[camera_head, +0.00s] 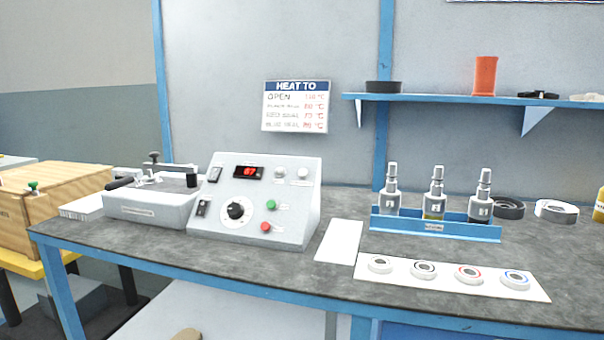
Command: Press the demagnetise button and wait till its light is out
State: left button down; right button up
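A grey control box (255,190) with a sloped front stands on the bench, left of the middle. It has a red-lit display (249,172) that seems to read 67. A green button (271,205) sits above a red button (266,227), right of a black dial (236,211). Two small pale round lamps (280,172) are at the upper right of the panel and look unlit. The panel's labels are too small to read, so I cannot tell which button is the demagnetise one. Neither of my grippers is in view.
A grey heater unit (150,207) stands left of the box. A blank white sheet (339,241) lies right of the box. A blue shelf (440,98) is above.

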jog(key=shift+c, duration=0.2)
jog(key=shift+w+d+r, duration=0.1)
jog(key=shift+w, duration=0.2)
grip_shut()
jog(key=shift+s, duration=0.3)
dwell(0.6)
